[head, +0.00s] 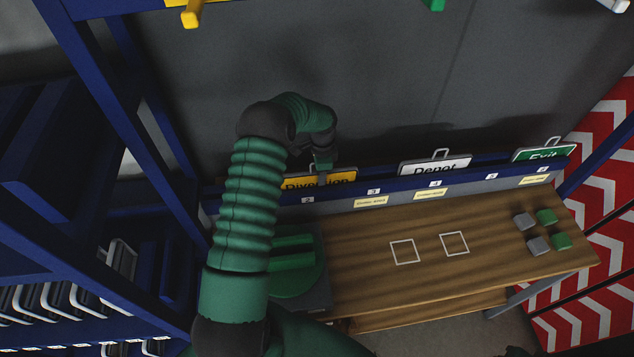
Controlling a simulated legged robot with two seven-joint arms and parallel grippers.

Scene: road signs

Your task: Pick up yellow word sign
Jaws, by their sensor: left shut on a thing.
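The yellow word sign (345,181), with dark lettering that seems to read "Diversion", stands in the blue slotted rack at the back of the wooden table. Its lower part is hidden behind the rack's front rail. My left gripper (322,166) reaches down over the sign's top edge and is shut on it, seemingly at its handle. The fingertips are small and dark here, and they cover part of the sign. My right gripper is not in view.
Grey and green blocks (539,245) sit on the right of the wooden table (370,285). Blue shelving (75,240) stands at left; red-white chevron panels (600,230) at right.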

